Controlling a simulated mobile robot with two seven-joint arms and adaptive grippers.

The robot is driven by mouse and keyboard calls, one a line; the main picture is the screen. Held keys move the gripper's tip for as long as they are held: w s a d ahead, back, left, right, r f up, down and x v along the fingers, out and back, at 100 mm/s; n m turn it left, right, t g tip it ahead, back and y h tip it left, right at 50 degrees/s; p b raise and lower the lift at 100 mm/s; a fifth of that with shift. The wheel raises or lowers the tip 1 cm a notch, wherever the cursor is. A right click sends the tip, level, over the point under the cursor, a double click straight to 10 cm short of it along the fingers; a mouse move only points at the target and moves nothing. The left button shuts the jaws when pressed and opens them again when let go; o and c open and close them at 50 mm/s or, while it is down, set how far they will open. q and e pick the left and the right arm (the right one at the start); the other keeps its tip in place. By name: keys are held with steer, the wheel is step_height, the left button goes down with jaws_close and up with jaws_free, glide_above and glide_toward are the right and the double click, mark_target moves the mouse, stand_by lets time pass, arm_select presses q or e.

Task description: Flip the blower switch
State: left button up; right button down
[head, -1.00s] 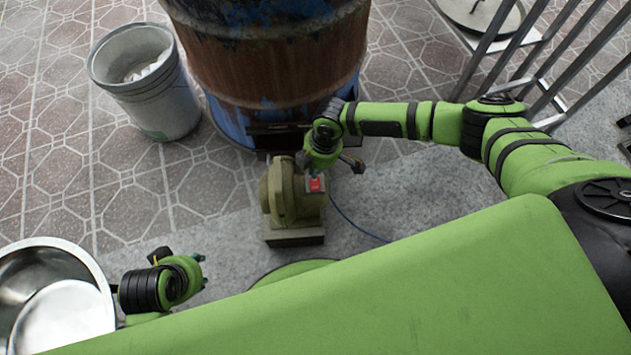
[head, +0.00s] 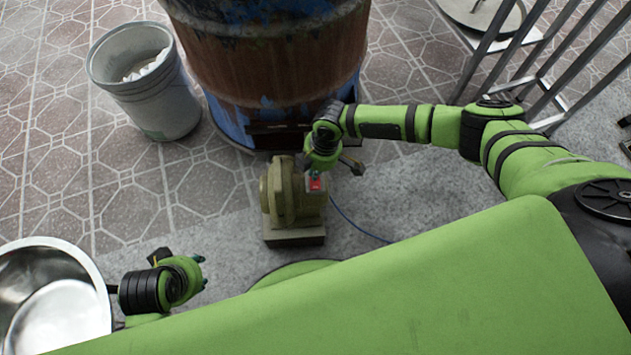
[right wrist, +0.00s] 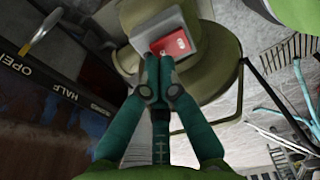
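The blower (head: 283,195) is a tan, rounded housing on a block base, standing on the floor in front of the barrel. Its red switch (head: 315,185) is on the right side of the housing. In the right wrist view the switch (right wrist: 172,45) is a red rocker in a grey box. My right gripper (right wrist: 158,62) has its teal fingers together, empty, with the tips at the lower edge of the switch box. I cannot tell whether they touch it. My left gripper (head: 202,271) is far from the blower, fingertips apart and empty.
The rusty blue barrel (head: 270,70) stands just behind the blower. A grey bucket (head: 150,95) is at the left and a metal bowl (head: 95,275) is near my left gripper. A metal rack (head: 540,60) stands at the right. A blue cable (head: 358,226) lies right of the blower.

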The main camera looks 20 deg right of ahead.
arm_select(q)
steer(key=shift+f+b, duration=0.35)
arm_select(e)
steer(key=shift+f, duration=0.55)
arm_select(q)
steer(key=shift+r, duration=2.8)
arm_select(e)
steer(key=shift+s, duration=0.1)
steer(key=shift+r+p, duration=0.75)
steer(key=shift+p, duration=0.05)
steer(key=shift+r+p, duration=0.9)
steer(key=shift+p, duration=0.05)
steer(key=shift+r+p, duration=1.2)
steer(key=shift+p, duration=0.05)
arm_select(q)
steer(key=s+f+p, duration=0.1)
steer(key=s+f, duration=0.2)
steer(key=f, duration=1.4)
steer(key=shift+f+g, duration=0.2)
steer(key=shift+g, duration=0.2)
arm_select(e)
steer(key=shift+r, duration=0.7)
arm_select(q)
steer(key=shift+a, duration=0.1)
